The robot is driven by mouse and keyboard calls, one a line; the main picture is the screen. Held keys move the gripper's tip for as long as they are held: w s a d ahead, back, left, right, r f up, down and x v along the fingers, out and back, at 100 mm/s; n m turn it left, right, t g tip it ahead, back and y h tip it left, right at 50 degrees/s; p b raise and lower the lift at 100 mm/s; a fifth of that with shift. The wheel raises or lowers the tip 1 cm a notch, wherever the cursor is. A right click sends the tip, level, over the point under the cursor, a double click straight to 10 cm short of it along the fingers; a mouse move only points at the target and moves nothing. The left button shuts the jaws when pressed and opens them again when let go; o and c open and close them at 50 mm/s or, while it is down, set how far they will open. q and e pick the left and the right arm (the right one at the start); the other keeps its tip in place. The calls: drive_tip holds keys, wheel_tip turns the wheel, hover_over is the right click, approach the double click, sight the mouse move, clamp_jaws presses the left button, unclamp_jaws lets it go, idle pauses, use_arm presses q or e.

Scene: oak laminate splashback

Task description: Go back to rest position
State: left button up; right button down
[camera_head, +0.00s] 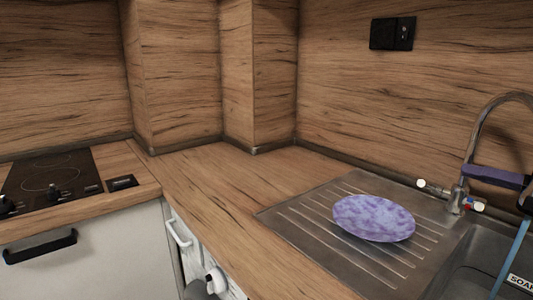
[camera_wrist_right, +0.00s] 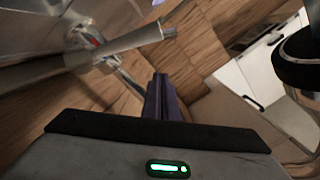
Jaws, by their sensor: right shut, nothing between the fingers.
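My right gripper (camera_head: 466,171) is at the right edge of the head view, in front of the tap's neck. Its purple fingers are shut together and empty, and they also show in the right wrist view (camera_wrist_right: 160,80). My left gripper is not in view. A purple-and-white mottled plate (camera_head: 374,218) lies on the ribbed metal drainboard (camera_head: 290,215), well to the left of the right gripper. Nothing touches the plate from above.
The curved metal tap (camera_head: 477,130) stands close to the right gripper, above the sink basin (camera_head: 470,270). An item labelled SOAP (camera_head: 520,281) is at the lower right edge. A black hob (camera_head: 50,182) is at left. The wooden counter (camera_head: 215,175) between is clear.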

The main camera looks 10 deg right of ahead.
drive_tip(key=shift+b+v, duration=0.95)
drive_tip(key=shift+v, duration=1.15)
